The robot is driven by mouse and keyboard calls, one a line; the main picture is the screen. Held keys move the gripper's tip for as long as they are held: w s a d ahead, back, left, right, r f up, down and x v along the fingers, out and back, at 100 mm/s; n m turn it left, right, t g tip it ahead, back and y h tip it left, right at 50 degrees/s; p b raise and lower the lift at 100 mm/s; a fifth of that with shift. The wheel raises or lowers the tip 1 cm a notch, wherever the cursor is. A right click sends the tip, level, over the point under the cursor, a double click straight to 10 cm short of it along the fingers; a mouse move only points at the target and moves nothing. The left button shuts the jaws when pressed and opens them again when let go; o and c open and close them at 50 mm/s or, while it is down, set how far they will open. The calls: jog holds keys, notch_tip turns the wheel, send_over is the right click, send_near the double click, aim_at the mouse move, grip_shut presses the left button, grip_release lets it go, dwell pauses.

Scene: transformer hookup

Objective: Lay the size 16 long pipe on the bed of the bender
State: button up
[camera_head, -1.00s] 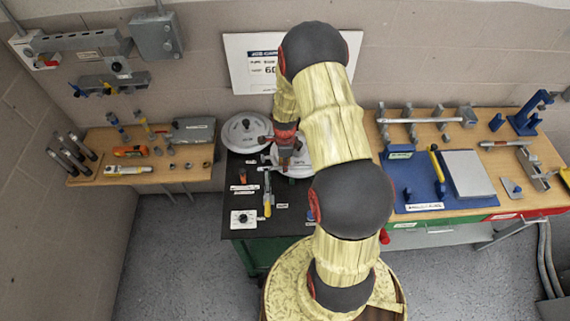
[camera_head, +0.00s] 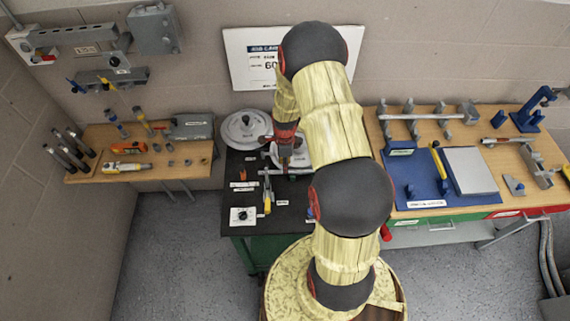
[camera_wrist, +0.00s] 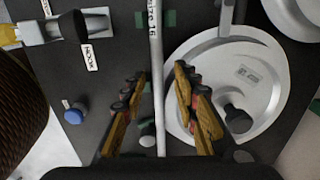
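The size 16 long pipe (camera_wrist: 157,60) is a pale straight tube running top to bottom in the wrist view, labelled SIZE 16. It passes over green blocks (camera_wrist: 150,19) on the dark bench top and looks laid along them; exact contact is hard to tell. It shows as a pale bar in the head view (camera_head: 301,171). My gripper (camera_wrist: 159,74) is open, one finger each side of the pipe, with gaps visible. In the head view my gripper (camera_head: 285,151) is over the bender bench, partly hidden by my arm. The bender's grey round die plate (camera_wrist: 250,72) lies right of the pipe.
A second round grey plate (camera_head: 246,130) is at the back left of the dark bench (camera_head: 240,196). A yellow-handled tool (camera_wrist: 68,28) and a blue knob (camera_wrist: 74,115) are left of the pipe. Wooden tables (camera_head: 100,178) with tools stand on both sides.

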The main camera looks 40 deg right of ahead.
dwell(0.3)
notch_tip(320, 180, up, 12)
dwell(0.5)
dwell(0.5)
jog(key=shift+s+a+r+n+t+b, duration=0.95)
jog(key=shift+s+a+r+n+b, duration=1.7)
jog(key=shift+a+n, duration=1.4)
jog(key=shift+s+a+r+n+t+b, duration=0.9)
jog(key=shift+s+a+r+n+b, duration=1.2)
jog(key=shift+s+a+n+b, duration=1.75)
jog(key=shift+s+a+r+n+t+b, duration=0.95)
jog(key=shift+s+a+r+n+b, duration=1.3)
jog(key=shift+a+n, duration=1.9)
